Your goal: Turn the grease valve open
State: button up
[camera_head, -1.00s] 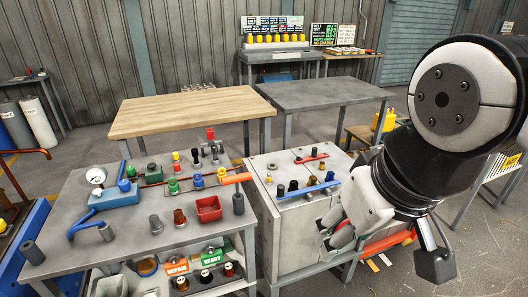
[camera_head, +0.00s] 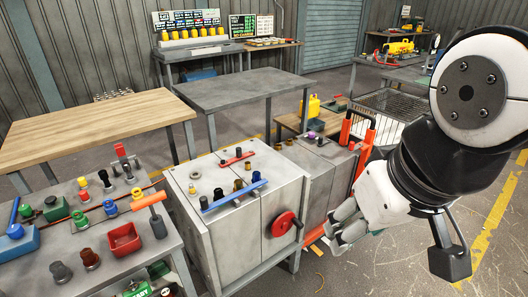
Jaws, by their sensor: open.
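A red handwheel (camera_head: 285,225) with a dark handle sits on the front of a grey metal cabinet (camera_head: 222,238) in the head view. No readable label marks it or any other fitting as the grease valve. My gripper (camera_head: 340,224) is to the right of the handwheel and apart from it. It is open, with its pale fingers pointing left; nothing shows between them. My arm covers much of the right side of the view.
A blue bar (camera_head: 234,195) and several small fittings lie on the cabinet top. A bench with coloured valves and a red bin (camera_head: 124,238) stands at left. A red-orange frame (camera_head: 362,143) stands behind my gripper. Wooden and grey tables are behind.

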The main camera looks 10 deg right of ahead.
aim_at(25, 210)
jog(key=z, duration=0.2)
jog(key=u, duration=1.3)
